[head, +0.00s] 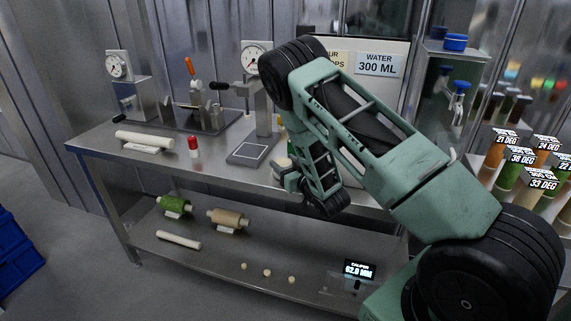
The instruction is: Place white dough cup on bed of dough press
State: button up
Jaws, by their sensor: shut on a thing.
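A pale, white-looking cup (281,163) is at my gripper (284,173), which is shut on it. Most of the cup is hidden by the gripper, so its contents do not show. The gripper is above the front part of the steel table, just right of a flat square plate (250,152). The plate looks like the bed of the press and appears empty. It lies at the foot of an upright press (263,110) with a round dial and a black-knobbed lever. The cup is apart from the plate.
A second dial device (125,92) stands at the back left of the table (95,139). A lower shelf (215,262) holds rollers and small dough pieces. Several labelled jars (520,165) stand right.

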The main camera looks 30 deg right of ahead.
jog(key=o, duration=1)
jog(key=shift+f, duration=0.1)
jog(key=shift+d, duration=0.1)
